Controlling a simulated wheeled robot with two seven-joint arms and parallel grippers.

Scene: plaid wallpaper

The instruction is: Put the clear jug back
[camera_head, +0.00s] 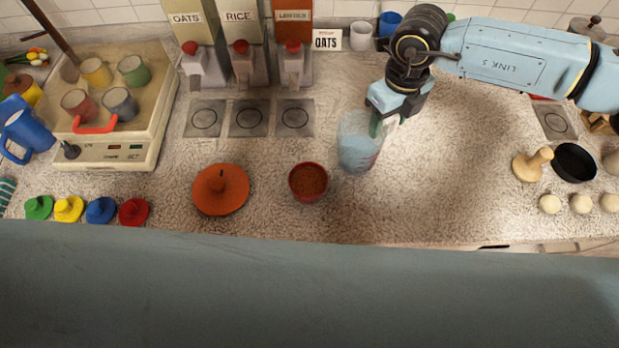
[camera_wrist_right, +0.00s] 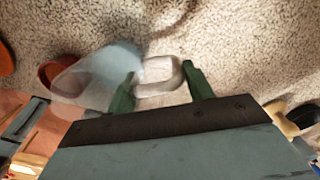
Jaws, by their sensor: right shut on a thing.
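The clear jug (camera_head: 357,146) is see-through with a bluish tint and is in the middle of the counter in the head view, right of a red bowl. My right gripper (camera_head: 380,122) is at the jug's upper right side, shut on it. In the right wrist view the jug (camera_wrist_right: 98,78) looks tilted, and its pale handle (camera_wrist_right: 160,80) lies between the green fingers of the gripper (camera_wrist_right: 160,88). I cannot tell whether the jug's base touches the counter. My left gripper is not in view.
The red bowl (camera_head: 308,181) with brown contents is close left of the jug; an orange lid (camera_head: 221,189) lies farther left. Dispensers (camera_head: 240,45) stand behind three square pads (camera_head: 249,118). Counter right of the jug (camera_head: 460,160) is clear.

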